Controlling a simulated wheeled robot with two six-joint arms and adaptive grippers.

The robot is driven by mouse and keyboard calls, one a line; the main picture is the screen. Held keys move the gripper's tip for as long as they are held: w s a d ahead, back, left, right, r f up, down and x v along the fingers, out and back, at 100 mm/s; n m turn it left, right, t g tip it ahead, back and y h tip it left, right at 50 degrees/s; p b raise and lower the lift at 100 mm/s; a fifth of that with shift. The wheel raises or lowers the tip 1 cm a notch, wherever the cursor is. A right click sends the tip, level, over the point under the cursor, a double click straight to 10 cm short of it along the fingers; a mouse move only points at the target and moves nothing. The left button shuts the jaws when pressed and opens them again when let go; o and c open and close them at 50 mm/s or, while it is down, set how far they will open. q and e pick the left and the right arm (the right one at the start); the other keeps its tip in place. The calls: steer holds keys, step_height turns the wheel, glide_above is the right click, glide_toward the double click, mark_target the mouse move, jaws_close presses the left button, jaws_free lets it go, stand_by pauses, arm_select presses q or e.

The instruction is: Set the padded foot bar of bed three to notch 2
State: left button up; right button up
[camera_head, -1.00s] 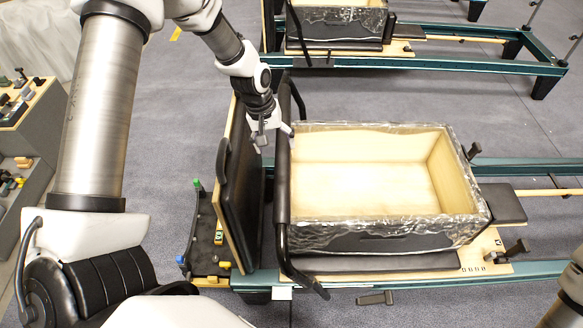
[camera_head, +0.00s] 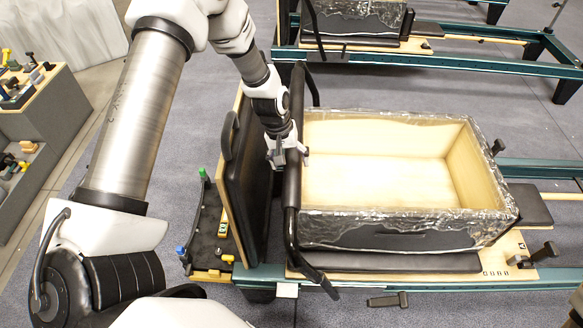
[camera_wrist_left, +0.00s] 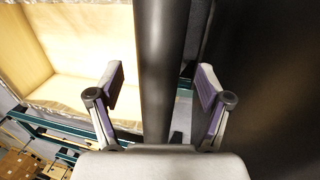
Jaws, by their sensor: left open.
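The padded foot bar (camera_head: 292,190) is a black padded tube in a bent frame, standing across the near bed at the left end of its carriage. My left gripper (camera_head: 289,157) is at the bar's upper middle in the head view. In the left wrist view the bar (camera_wrist_left: 160,60) runs between the two spread fingers of my left gripper (camera_wrist_left: 160,90), with a gap on each side. The fingers are open and not closed on it. The notches of the bar's support are not clearly visible. My right gripper is not in view.
A wooden box (camera_head: 390,215) wrapped in clear film sits on the carriage right of the bar. A black upright padded board (camera_head: 250,175) stands close on the left. A second bed (camera_head: 450,62) lies behind. A grey stand with small items (camera_head: 45,120) is at far left.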

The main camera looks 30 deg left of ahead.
mark_target(291, 163)
arm_select(q)
steer(key=f, duration=0.3)
steer(key=shift+w+d, duration=0.2)
steer(key=shift+w, duration=0.2)
steer(key=shift+s+r, duration=0.1)
steer(key=shift+s, duration=0.05)
jaws_close()
steer(key=shift+d+r, duration=0.15)
steer(key=shift+r, duration=0.05)
steer(key=w+d+r+y+p, duration=0.1)
steer(key=w+d+r, duration=0.1)
steer(key=w+d, duration=0.5)
steer(key=d, duration=0.4)
steer(key=shift+w+d+g, duration=0.2)
steer(key=shift+g, duration=0.2)
steer(key=shift+r, duration=0.1)
